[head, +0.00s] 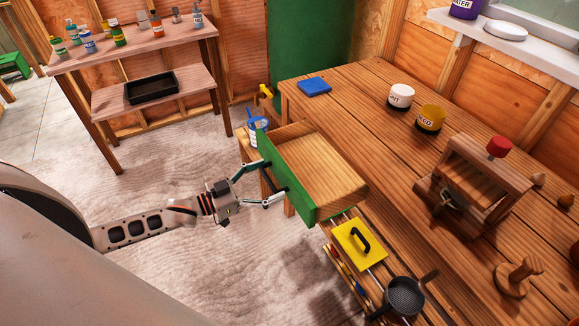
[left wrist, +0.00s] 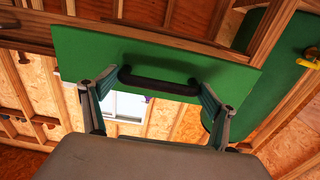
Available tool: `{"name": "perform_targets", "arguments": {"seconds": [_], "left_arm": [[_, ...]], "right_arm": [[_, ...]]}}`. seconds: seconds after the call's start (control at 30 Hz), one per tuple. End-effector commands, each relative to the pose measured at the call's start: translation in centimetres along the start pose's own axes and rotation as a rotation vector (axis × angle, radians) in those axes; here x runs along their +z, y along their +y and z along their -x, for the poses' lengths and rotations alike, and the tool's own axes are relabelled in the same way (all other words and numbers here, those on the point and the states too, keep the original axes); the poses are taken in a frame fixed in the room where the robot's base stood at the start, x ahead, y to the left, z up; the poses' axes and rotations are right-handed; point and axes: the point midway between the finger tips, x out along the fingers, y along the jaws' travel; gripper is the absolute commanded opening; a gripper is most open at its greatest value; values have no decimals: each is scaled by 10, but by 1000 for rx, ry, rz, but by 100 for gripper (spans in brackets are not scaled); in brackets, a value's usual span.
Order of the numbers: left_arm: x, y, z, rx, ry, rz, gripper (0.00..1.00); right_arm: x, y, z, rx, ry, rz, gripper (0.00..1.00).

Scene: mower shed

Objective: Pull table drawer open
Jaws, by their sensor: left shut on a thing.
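The table drawer (head: 318,168) has a green front and a bare wooden inside, and it stands pulled out from the wooden table (head: 355,95). It looks empty. My left gripper (head: 276,181) is at the green front, its two fingers spread around the dark handle. In the left wrist view the black handle (left wrist: 160,81) lies between the fingertips of my left gripper (left wrist: 160,88), on the green drawer front (left wrist: 75,50). The exact finger contact is hard to see. My right gripper is not in view.
A yellow-lidded piece with a black handle (head: 358,244) and a dark pan (head: 404,296) are below the table edge. A wooden vise-like block (head: 470,185), a white tub (head: 400,96) and a blue pad (head: 314,86) are on the table. A shelf (head: 130,50) with bottles stands behind left.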

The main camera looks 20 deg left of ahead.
Motion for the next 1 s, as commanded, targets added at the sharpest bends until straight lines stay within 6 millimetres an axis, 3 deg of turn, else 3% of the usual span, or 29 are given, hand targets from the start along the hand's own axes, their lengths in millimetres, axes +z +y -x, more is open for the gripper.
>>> {"name": "perform_targets", "arguments": {"seconds": [0.1,0.3,0.73,0.77,1.0], "left_arm": [[-2,2,23,3,0,3,48],[0,3,43,4,2,4,48],[0,3,47,5,3,5,48],[0,3,47,5,3,5,91],[0,2,47,3,2,3,92]], "right_arm": [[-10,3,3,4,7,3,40],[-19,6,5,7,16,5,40],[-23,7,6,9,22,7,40],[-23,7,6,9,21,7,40],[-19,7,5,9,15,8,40]]}}
